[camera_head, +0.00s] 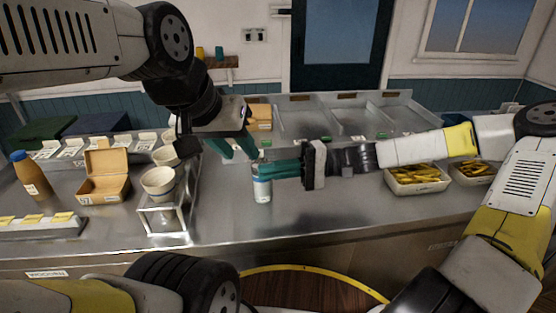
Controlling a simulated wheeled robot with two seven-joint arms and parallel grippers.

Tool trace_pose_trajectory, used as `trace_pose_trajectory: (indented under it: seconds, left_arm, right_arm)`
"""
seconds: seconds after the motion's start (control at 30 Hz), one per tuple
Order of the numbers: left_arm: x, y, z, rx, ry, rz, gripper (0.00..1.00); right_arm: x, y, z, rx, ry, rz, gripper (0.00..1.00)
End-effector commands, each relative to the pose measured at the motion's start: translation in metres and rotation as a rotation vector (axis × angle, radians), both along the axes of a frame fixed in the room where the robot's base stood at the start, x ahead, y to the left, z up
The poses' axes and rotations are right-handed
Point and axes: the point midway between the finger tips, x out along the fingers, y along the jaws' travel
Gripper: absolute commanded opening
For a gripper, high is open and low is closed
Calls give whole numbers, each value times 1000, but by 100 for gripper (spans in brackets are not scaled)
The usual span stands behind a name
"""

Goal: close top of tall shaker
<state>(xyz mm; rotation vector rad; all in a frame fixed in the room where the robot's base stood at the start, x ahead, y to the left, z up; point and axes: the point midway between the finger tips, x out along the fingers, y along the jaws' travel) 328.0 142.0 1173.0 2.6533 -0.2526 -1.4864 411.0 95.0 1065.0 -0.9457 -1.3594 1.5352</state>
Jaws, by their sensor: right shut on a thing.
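The tall shaker (262,188) stands upright on the steel counter near the middle of the head view, pale with a blue band. My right gripper (270,170) comes in from the right, with its teal fingers shut on the shaker's upper part. My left gripper (236,150) reaches down from the upper left, its teal fingers apart just above and left of the shaker's top. The shaker's top is partly hidden by the fingers, and I cannot tell whether its lid is open or shut.
Left of the shaker, a metal stand (167,216) holds a pale cup (158,183). A tray of fries (418,188) is at right. The counter in front of the shaker is clear.

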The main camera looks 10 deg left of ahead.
Motion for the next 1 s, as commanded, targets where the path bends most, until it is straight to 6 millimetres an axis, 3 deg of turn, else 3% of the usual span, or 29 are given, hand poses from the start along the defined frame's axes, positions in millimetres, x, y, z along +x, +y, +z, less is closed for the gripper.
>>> trace_pose_trajectory:
  seconds: [0.07, 0.1, 0.2, 0.57, 1.0]
  left_arm:
    - [0, 0, 0, 0, 0, 0, 36]
    - [0, 0, 0, 0, 0, 0, 36]
    - [0, 0, 0, 0, 0, 0, 36]
    - [0, 0, 0, 0, 0, 0, 36]
    - [0, 0, 0, 0, 0, 0, 36]
  right_arm:
    - [0, 0, -1, -2, 1, -1, 0]
    - [0, 0, -1, -2, 1, -1, 13]
    - [0, 0, 0, -1, 1, -1, 27]
    - [2, -5, 0, -2, 1, -2, 27]
    - [25, -66, 0, -1, 0, -2, 27]
